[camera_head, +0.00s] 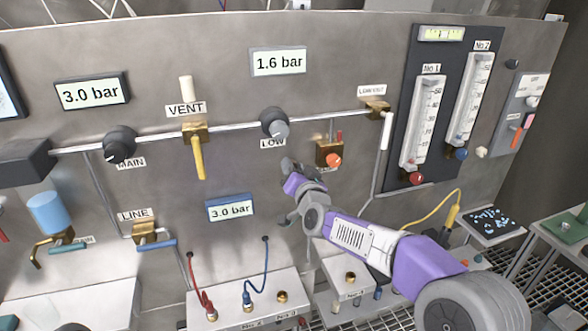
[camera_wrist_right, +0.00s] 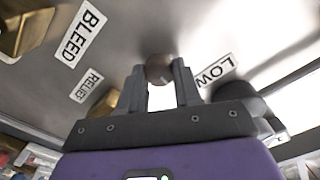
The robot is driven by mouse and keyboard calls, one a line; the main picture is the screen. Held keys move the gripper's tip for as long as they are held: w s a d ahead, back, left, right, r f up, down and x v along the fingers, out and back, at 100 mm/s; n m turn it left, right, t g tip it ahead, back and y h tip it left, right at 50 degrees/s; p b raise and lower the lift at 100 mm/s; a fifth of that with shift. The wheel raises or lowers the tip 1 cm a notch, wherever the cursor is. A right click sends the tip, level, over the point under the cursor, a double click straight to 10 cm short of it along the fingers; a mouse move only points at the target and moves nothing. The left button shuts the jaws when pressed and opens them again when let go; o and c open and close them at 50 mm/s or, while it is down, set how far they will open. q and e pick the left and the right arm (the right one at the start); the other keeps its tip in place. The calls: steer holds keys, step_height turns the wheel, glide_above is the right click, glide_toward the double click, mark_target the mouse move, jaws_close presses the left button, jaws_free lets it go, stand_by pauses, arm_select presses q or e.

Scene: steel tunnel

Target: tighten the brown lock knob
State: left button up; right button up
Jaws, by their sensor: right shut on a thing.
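In the right wrist view, the brown lock knob (camera_wrist_right: 160,68) is a small round brown-grey knob on the steel panel. It sits between the two fingertips of my right gripper (camera_wrist_right: 160,76), which is shut on it. In the head view my right gripper (camera_head: 288,166) reaches the panel just below the LOW label and hides the lock knob. The black LOW regulator knob (camera_head: 274,122) with a grey face is above the gripper. My left gripper is not in view.
A brass relief valve with an orange knob (camera_head: 333,160) is close right of my gripper. A VENT valve with a yellow lever (camera_head: 198,158) and a 3.0 bar display (camera_head: 230,207) are to the left. Red (camera_head: 193,278) and blue (camera_head: 266,268) cables hang below.

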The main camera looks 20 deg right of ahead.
steer(key=o, duration=1)
steer(key=shift+o, duration=0.2)
steer(key=s, duration=0.7)
steer(key=shift+s+d, duration=0.15)
steer(key=shift+s, duration=0.15)
